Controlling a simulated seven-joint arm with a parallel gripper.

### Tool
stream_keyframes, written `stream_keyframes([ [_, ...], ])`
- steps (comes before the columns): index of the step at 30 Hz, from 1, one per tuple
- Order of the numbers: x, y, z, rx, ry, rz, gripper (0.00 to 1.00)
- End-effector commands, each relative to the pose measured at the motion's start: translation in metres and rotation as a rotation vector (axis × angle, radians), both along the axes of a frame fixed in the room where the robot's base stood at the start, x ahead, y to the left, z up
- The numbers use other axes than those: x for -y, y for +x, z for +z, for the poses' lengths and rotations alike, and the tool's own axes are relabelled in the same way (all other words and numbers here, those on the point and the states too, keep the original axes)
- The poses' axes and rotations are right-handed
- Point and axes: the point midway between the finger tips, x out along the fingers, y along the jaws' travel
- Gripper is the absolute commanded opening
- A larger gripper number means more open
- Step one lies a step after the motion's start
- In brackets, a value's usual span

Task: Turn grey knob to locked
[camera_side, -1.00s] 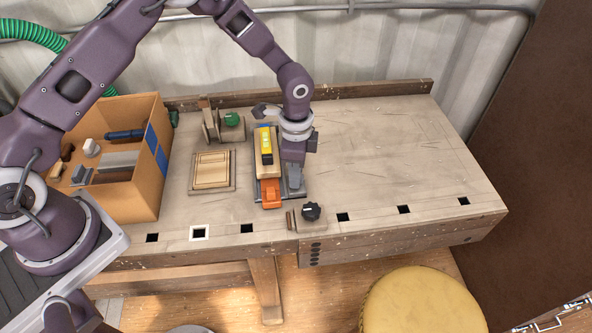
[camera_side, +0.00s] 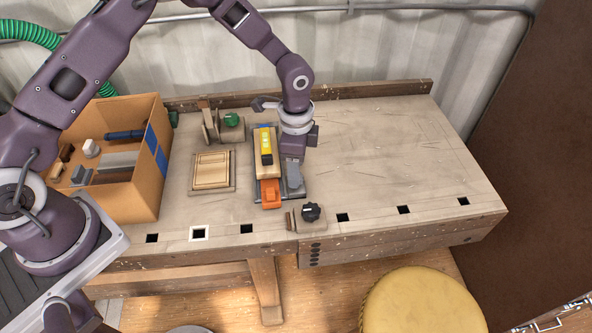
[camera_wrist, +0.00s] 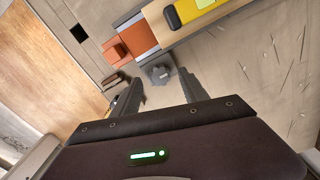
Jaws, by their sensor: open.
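A dark grey knob (camera_side: 311,212) with a pale mark on top sits on a small wooden plate at the front edge of the bench. In the wrist view a dark shape beside the left finger appears to be this knob (camera_wrist: 120,99), partly hidden. My gripper (camera_side: 293,160) points down behind the knob, beside the wooden block. It is open and empty in the wrist view (camera_wrist: 160,88). A lighter grey piece (camera_side: 295,179) lies below it, showing ahead of the fingers in the wrist view (camera_wrist: 160,73). The locked mark cannot be made out.
An orange piece (camera_side: 271,193) and a wooden block with a yellow level (camera_side: 266,147) lie just left of my gripper. A wooden panel (camera_side: 211,169), a green knob (camera_side: 232,119) and a cardboard box (camera_side: 146,190) are farther left. The bench's right half is clear.

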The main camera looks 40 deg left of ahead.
Motion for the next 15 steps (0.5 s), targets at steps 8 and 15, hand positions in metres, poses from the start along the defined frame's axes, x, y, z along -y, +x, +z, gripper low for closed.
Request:
stream_keyframes([
  [8, 0.0, 0.0, 0.049, 0.001, 0.0, 0.0, 0.52],
  [15, 0.0, 0.0, 0.054, 0.0, -0.001, -0.001, 0.52],
])
